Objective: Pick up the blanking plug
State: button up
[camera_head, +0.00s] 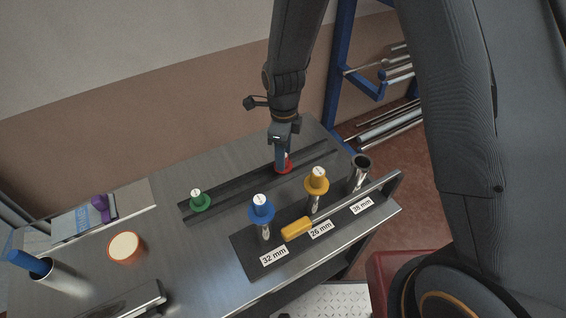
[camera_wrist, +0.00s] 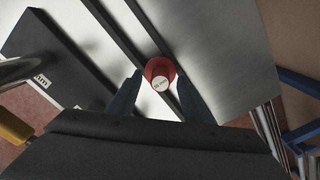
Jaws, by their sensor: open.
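A red plug (camera_head: 287,168) with a pale round top stands on the dark rail of the metal bench, partly hidden behind my gripper. In the wrist view the red plug (camera_wrist: 160,69) shows a white, labelled top, its print too small to read surely. My gripper (camera_head: 282,169) is right at it; in the wrist view its open blue fingers (camera_wrist: 159,76) lie on either side of the plug, with nothing visibly clamped. A green plug (camera_head: 200,201) stands further left on the rail. A blue plug (camera_head: 262,208) and a yellow plug (camera_head: 317,181) sit on tubes.
The dark tube board (camera_head: 246,243) carries 32, 26 and 38 mm labels; the 38 mm tube (camera_head: 360,171) is open-topped. An orange-rimmed round container (camera_head: 126,247), purple item (camera_head: 101,204) and metal cup (camera_head: 62,279) stand left.

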jog(key=shift+f, duration=1)
grip_shut()
jog(key=shift+r, duration=0.2)
